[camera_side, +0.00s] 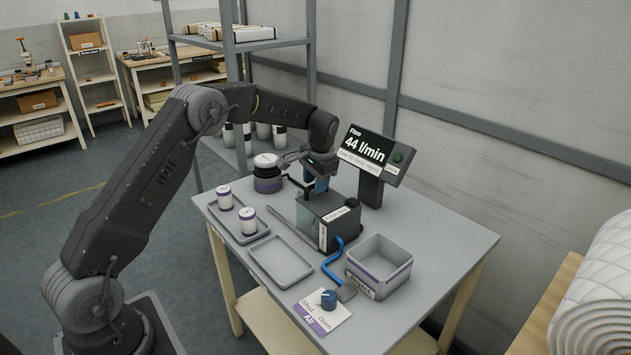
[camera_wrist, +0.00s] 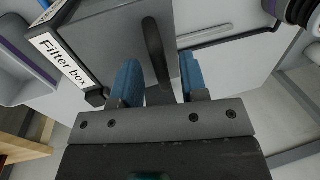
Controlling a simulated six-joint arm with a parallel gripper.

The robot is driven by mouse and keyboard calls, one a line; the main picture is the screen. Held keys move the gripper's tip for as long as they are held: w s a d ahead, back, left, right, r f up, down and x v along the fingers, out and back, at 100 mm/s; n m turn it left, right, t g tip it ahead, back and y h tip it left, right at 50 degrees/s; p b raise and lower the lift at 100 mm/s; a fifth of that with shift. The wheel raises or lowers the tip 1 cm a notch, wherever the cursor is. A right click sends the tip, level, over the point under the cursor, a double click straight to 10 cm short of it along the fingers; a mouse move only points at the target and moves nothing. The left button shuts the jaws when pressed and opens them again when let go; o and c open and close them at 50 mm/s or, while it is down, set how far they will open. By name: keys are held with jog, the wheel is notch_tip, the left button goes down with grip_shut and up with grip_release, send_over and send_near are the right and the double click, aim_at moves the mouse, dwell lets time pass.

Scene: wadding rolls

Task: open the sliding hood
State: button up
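The dark grey filter box (camera_side: 340,226) stands on the table in the side view, with a blue hose at its front. In the wrist view its "Filter box" label (camera_wrist: 62,60) shows at the upper left, beside a grey panel (camera_wrist: 110,35) that looks like its hood. A dark curved handle (camera_wrist: 154,50) rises toward the camera. My gripper (camera_side: 318,186) is above the box. In the wrist view its blue fingers (camera_wrist: 160,80) stand apart on either side of the handle, with visible gaps. The handle's near end is hidden behind the gripper body.
A display (camera_side: 368,152) reading 44 l/min stands behind the box. A grey bin (camera_side: 382,252) is at its right. A blue knob (camera_side: 328,299) on a Shut/Open card is in front.

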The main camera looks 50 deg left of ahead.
jog(key=shift+c, duration=0.4)
grip_shut()
jog(key=a, duration=1.3)
jog(key=shift+o, duration=0.4)
grip_release()
jog(key=shift+d, duration=0.1)
